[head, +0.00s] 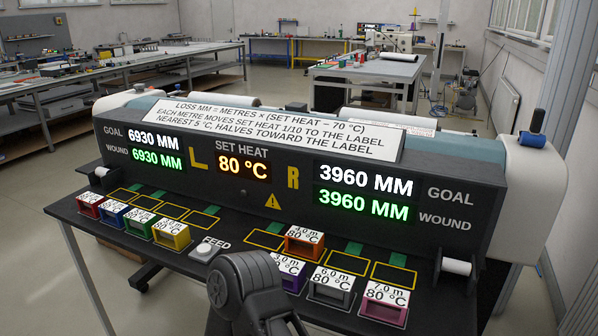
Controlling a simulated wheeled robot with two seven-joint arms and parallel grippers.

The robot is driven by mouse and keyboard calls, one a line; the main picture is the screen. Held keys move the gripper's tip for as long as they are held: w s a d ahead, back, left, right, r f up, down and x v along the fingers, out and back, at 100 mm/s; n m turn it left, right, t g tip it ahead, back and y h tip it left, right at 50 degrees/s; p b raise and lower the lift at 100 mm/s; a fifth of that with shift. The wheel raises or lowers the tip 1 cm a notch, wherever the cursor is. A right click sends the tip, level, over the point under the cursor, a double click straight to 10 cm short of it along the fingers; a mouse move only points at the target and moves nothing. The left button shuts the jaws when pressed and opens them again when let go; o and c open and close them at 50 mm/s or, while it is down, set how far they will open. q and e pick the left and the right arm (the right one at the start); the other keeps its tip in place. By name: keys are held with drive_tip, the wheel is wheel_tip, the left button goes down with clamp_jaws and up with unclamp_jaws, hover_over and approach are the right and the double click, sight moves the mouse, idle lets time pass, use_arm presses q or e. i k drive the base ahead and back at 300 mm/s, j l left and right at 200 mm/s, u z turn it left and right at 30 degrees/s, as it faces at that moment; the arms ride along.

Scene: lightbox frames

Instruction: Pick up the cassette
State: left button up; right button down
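Several coloured cassettes with white labels sit on the dark shelf of the machine. On the left are a red (88,207), a blue (110,217), a green (137,226) and a yellow cassette (170,238). On the right are an orange (303,250), a purple (293,279), a dark grey (329,296) and a pink cassette (383,309). The orange one sits further back, in the row of yellow-outlined slots. Readable labels show 80 °C. A dark grey arm link of mine rises at the bottom middle, near the purple cassette. Neither gripper's fingers show.
A white FEED button (204,250) sits between the cassette groups. Empty yellow-outlined slots lie behind them, including one at the right (394,275). The display panel (243,168) shows 6930 MM twice on the left, 3960 MM twice on the right, and SET HEAT 80 °C.

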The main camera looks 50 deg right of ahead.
sight(305, 243)
drive_tip(key=z, duration=2.1)
